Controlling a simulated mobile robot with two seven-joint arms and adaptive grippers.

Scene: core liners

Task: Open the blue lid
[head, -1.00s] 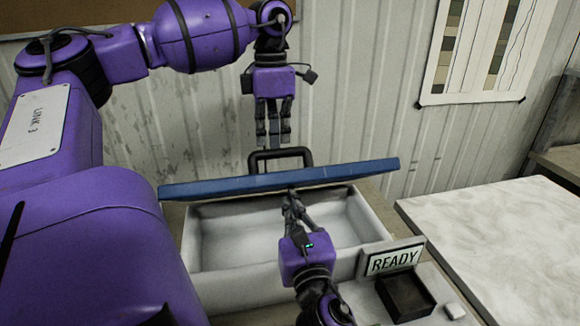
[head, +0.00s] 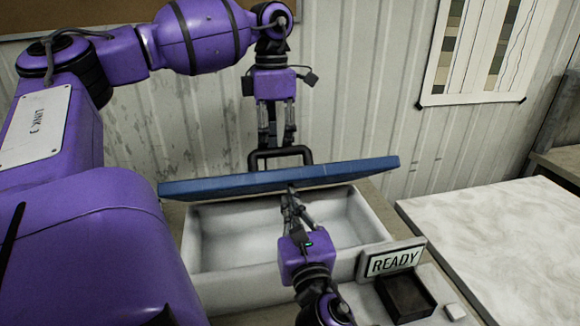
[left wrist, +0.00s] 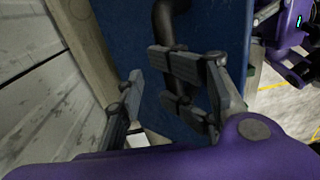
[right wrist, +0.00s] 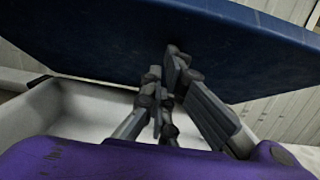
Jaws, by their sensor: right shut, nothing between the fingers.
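The blue lid (head: 280,178) is raised and tilted over the white box (head: 215,268), whose inside shows as open and empty. Its black handle (head: 281,153) stands on the lid's far side. My left gripper (head: 277,143) hangs just above the handle, fingers spread. In the left wrist view its fingers (left wrist: 146,78) are apart with nothing gripped, and the handle (left wrist: 165,22) runs behind one finger. My right gripper (head: 291,192) is shut and empty at the lid's near edge, above the box opening. In the right wrist view its fingertips (right wrist: 168,72) lie against or very near the lid's underside (right wrist: 110,45).
A READY sign (head: 394,262) and a small dark tray (head: 406,296) sit at the box's front right. A pale-topped table (head: 500,240) is at the right. A corrugated wall (head: 360,120) with a chart (head: 485,50) stands close behind the lid.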

